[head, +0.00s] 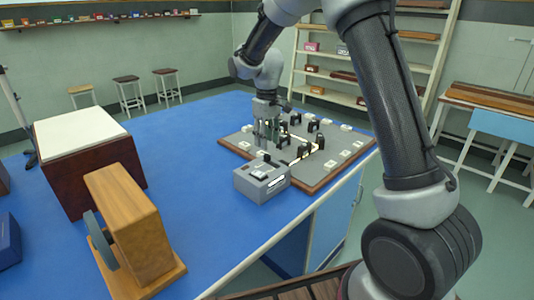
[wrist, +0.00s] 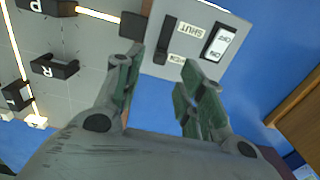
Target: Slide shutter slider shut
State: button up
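The shutter box is a grey box (head: 262,182) at the front edge of the optics board in the head view. In the wrist view its top face (wrist: 206,12) shows a SHUT label (wrist: 188,29), an OPEN label (wrist: 175,60) and a dark slot (wrist: 169,32) beside them. A dark piece, seemingly the shutter slider (wrist: 162,57), sits near the OPEN end; its exact position is hard to tell. My gripper (head: 266,140) is above the board just behind the box. In the wrist view my gripper (wrist: 162,72) is open, its fingers apart with nothing visible between them.
A white switch (wrist: 219,42) is on the same box. The optics board (head: 330,165) carries several black mounts and a glowing beam strip (wrist: 98,14). A wooden stand (head: 128,225) with a grey disc and a dark-sided box (head: 85,135) stand left. Blue tabletop between is clear.

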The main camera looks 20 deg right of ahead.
aim_at(267, 155)
notch_tip(267, 155, down, 6)
jog(key=shift+r, duration=0.15)
grip_shut()
